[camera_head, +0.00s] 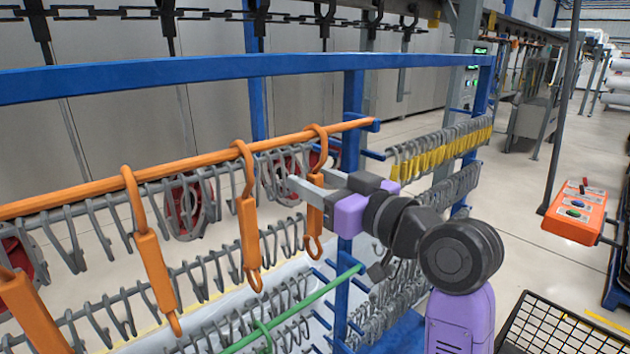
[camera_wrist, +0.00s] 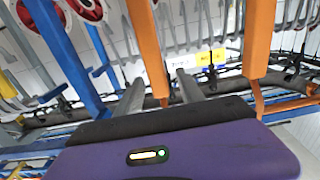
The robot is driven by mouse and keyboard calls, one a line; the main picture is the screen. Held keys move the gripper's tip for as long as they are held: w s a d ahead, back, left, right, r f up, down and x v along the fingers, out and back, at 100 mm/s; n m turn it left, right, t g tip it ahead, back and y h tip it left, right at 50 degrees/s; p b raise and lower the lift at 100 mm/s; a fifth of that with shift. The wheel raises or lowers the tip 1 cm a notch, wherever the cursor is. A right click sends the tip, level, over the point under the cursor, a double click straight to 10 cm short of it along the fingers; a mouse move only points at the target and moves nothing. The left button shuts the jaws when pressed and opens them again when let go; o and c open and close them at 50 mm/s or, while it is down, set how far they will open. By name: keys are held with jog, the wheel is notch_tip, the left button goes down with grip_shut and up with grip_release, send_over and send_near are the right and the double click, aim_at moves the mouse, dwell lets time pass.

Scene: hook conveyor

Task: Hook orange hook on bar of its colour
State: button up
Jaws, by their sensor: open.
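The orange bar (camera_head: 200,157) runs across the blue frame, sloping up to the right. Several orange hooks hang along it; the rightmost orange hook (camera_head: 315,222) has its curved top over the bar near its right end. My gripper (camera_head: 310,181) is open at the upper part of this hook's thick body. In the wrist view an orange hook (camera_wrist: 147,45) shows between the spread fingers (camera_wrist: 158,90), nearer the left one. I cannot tell whether a finger touches it. Another orange hook (camera_wrist: 258,40) stands to the right there.
A middle orange hook (camera_head: 249,235) hangs close to the left of my gripper. A blue post (camera_head: 353,110) stands just behind the gripper. A green bar (camera_head: 305,307) runs below. Rows of grey hooks (camera_head: 205,275) fill the rack. An orange control box (camera_head: 575,215) is at right.

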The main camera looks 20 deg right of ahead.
jog(key=s+d+r+m+t+h+b, duration=0.2)
jog(key=s+d+r+m+t+h, duration=0.15)
jog(key=s+d, duration=0.4)
jog(key=s+f+m+h, duration=0.35)
jog(key=s+f, duration=0.35)
jog(key=f, duration=0.6)
jog(key=s+a+f+n+g, duration=0.1)
jog(key=s+a+f+g, duration=0.2)
jog(key=s+f, duration=0.7)
jog(key=s+a+f+n+g+y, duration=0.1)
jog(key=s+a+f+n+g, duration=0.1)
jog(key=s+f, duration=0.9)
jog(key=s+a+g, duration=0.1)
jog(key=s+a, duration=0.1)
jog(key=s, duration=0.6)
jog(key=shift+a+f, duration=0.25)
jog(key=shift+f, duration=0.05)
